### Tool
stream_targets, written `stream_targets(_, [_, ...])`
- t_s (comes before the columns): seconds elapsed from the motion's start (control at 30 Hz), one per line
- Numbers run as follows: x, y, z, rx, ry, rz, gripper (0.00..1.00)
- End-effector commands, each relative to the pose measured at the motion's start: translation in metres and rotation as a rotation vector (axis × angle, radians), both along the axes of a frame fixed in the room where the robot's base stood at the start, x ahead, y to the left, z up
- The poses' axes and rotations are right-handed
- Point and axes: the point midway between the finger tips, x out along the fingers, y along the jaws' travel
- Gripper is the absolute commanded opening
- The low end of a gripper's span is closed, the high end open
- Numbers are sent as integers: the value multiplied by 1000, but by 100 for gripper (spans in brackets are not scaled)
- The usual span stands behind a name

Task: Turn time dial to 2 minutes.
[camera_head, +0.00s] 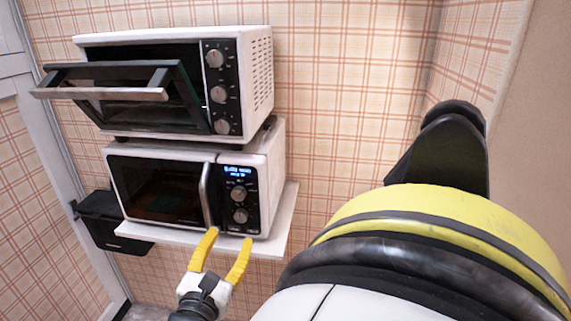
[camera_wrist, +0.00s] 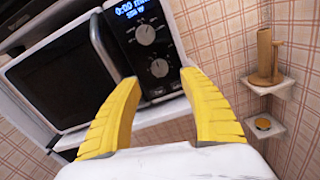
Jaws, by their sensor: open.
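A white microwave (camera_head: 268,172) with a black door stands on a white shelf. Its control panel has a lit blue display (camera_wrist: 132,9), which seems to read 0:00 min on its top line, and two round dials. The upper dial (camera_head: 238,194) also shows in the wrist view (camera_wrist: 145,35). The lower dial (camera_head: 240,215) shows in the wrist view (camera_wrist: 159,68) between and just beyond my fingertips. I cannot read which dial is for time. My gripper (camera_head: 230,238), with yellow fingers, is open and empty in front of and below the panel, apart from the dials.
A toaster oven (camera_head: 262,80) with its door tilted open and several knobs sits on the microwave. The microwave's vertical door handle (camera_head: 205,195) stands just left of the panel. Small shelves at right hold a wooden object (camera_wrist: 265,58).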

Motion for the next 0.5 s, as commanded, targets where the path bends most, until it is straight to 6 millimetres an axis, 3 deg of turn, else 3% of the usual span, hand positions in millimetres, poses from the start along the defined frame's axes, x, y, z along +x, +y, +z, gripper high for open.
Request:
stream_targets(0.2, [45, -5, -2, 1, 2, -4, 51])
stream_targets(0.5, [76, -6, -1, 2, 2, 0, 51])
